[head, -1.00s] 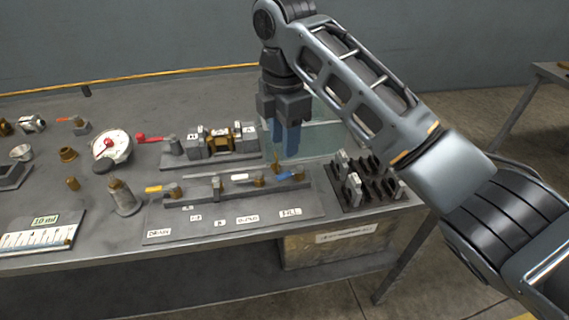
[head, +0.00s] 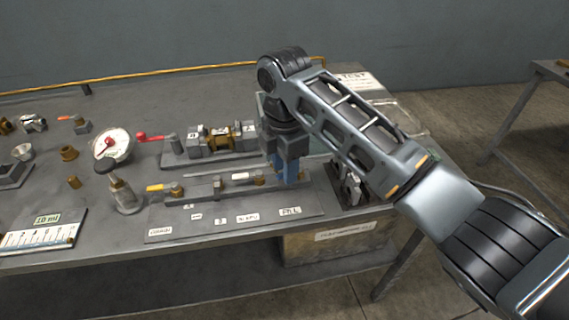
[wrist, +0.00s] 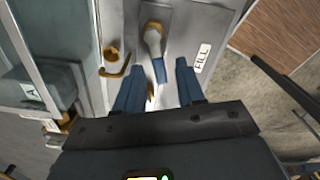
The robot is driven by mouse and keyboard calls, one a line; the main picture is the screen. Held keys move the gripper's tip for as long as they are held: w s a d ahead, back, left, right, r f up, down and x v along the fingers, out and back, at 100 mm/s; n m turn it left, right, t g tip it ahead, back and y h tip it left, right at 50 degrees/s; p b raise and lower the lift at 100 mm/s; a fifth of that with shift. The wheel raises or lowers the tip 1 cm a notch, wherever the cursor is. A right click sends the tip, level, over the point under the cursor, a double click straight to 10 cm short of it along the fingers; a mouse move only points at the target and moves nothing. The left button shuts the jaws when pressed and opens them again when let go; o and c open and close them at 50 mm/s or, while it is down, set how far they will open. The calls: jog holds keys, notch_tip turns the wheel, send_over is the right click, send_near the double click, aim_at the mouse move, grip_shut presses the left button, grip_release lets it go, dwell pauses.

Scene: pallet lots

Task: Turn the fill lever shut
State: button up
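The fill lever's blue handle (wrist: 160,70) shows in the wrist view, attached to a brass valve body (wrist: 153,36) beside the FILL label (wrist: 202,57). In the head view the FILL label (head: 290,211) is at the right end of the valve panel (head: 235,218), and my gripper hides most of the lever. My gripper (head: 289,180) points down at the panel's right end. In the wrist view my gripper (wrist: 159,72) is open, its blue fingers apart on either side of the handle. I cannot tell whether either finger touches it.
A yellow-handled drain valve (head: 165,188) and a white-handled valve (head: 247,177) share the panel. A red-handled valve (head: 155,138) and a round gauge (head: 112,145) stand behind and left. A dark rack (head: 350,187) stands close to the right.

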grip_shut()
jog(key=shift+r, duration=0.1)
jog(key=shift+w+a+r+m+p, duration=0.1)
jog(key=shift+a+r+m+p, duration=0.1)
jog(key=shift+m+p, duration=0.45)
jog(key=shift+w+m+p, duration=0.15)
jog(key=shift+m+p, duration=0.25)
jog(key=shift+m, duration=0.05)
jog(key=shift+w+a+f+m+p, duration=0.1)
jog(key=shift+w+f+m+p, duration=0.1)
jog(key=shift+m, duration=0.3)
jog(key=shift+w+f+m+p, duration=0.1)
jog(key=shift+w+m+p, duration=0.1)
jog(key=shift+m, duration=0.3)
jog(key=shift+o, duration=0.4)
grip_release()
